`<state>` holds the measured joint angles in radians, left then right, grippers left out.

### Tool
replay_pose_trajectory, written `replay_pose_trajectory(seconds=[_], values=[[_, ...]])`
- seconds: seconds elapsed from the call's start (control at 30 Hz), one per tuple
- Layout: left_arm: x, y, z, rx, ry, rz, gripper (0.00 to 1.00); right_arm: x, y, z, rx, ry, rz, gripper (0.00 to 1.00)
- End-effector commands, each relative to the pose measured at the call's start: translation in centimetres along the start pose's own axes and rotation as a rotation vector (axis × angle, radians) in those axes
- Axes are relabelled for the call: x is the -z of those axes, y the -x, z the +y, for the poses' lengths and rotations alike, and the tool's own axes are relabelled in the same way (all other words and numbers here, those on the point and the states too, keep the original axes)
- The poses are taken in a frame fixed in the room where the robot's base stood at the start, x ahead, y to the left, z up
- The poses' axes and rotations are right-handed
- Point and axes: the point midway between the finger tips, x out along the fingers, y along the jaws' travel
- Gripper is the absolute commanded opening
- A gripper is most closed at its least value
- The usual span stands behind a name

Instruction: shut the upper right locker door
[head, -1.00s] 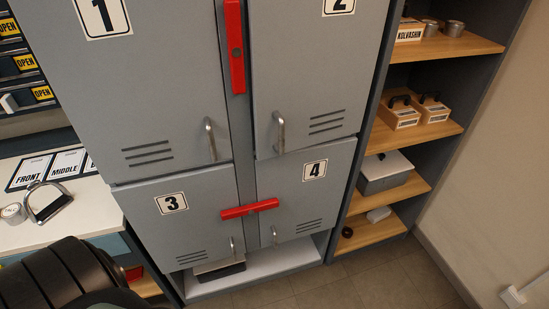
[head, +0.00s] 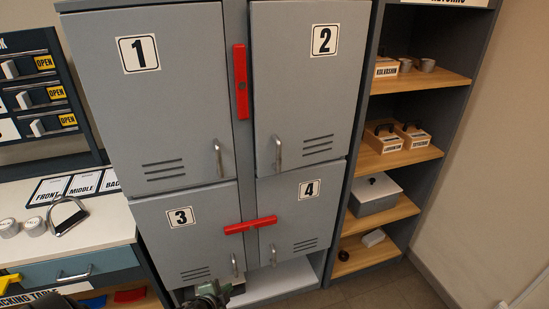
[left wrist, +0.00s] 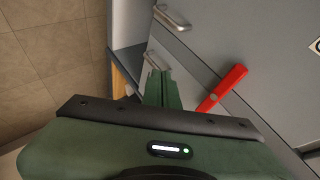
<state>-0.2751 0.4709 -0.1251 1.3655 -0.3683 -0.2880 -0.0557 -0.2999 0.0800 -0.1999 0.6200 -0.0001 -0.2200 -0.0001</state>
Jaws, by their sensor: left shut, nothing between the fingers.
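The upper right locker door (head: 300,90), marked 2, looks flush or almost flush with the locker front in the head view. I cannot tell whether a small gap is left. Its metal handle (head: 278,154) is at its lower left. A red bar (head: 241,82) stands upright on the post between doors 1 and 2. My left gripper (head: 212,291) is low in front of the lockers, below door 3, well under door 2. In the left wrist view its green fingers (left wrist: 160,88) are together and empty. My right gripper is not in view.
Door 1 (head: 165,95), door 3 (head: 185,240) and door 4 (head: 302,210) look shut. A second red bar (head: 250,225) lies level across doors 3 and 4. An open shelf unit (head: 420,80) stands on the right and a white bench (head: 90,237) on the left.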

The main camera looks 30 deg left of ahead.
Motion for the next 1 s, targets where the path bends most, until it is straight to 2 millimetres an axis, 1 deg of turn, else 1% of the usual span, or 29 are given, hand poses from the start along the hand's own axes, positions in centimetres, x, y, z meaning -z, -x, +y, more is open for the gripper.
replay_pose_trajectory(seconds=[0.03,0.07,0.1,0.13,0.17,0.2,0.27,0.3,0.4,0.5,0.57,0.63,0.73,0.83,1.0], values=[[2.1,0.6,-3.6,0.053,-0.051,0.043,0.0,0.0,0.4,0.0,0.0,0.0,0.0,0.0],[3.5,1.1,-5.7,0.085,-0.085,0.069,0.0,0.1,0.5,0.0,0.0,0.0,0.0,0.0],[5.5,1.9,-8.6,0.132,-0.133,0.106,0.0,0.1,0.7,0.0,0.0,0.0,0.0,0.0],[7.2,2.7,-10.9,0.172,-0.173,0.136,0.0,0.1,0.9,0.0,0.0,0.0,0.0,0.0],[9.0,3.7,-13.2,0.214,-0.216,0.167,0.0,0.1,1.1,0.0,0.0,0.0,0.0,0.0],[11.5,5.3,-16.2,0.272,-0.273,0.21,0.0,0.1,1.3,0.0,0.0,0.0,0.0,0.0],[15.2,8.0,-19.9,0.354,-0.356,0.271,0.0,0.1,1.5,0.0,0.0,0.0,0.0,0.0],[17.4,9.8,-21.8,0.403,-0.405,0.308,0.0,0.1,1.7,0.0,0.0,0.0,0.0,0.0],[21.8,13.8,-25.2,0.504,-0.501,0.38,0.0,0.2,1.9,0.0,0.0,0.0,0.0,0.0],[24.4,16.4,-26.8,0.565,-0.556,0.422,0.0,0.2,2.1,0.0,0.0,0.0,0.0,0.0],[25.2,17.2,-27.3,0.585,-0.574,0.435,0.0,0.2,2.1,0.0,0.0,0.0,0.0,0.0],[25.7,17.5,-27.7,0.595,-0.581,0.442,0.0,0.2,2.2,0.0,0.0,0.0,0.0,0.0],[26.2,17.0,-28.1,0.597,-0.58,0.442,0.0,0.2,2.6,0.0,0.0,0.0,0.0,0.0],[27.1,15.9,-28.8,0.597,-0.579,0.442,0.0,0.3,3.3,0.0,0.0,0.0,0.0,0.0],[29.0,13.3,-30.3,0.597,-0.576,0.441,0.0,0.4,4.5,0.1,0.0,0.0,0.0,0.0]])
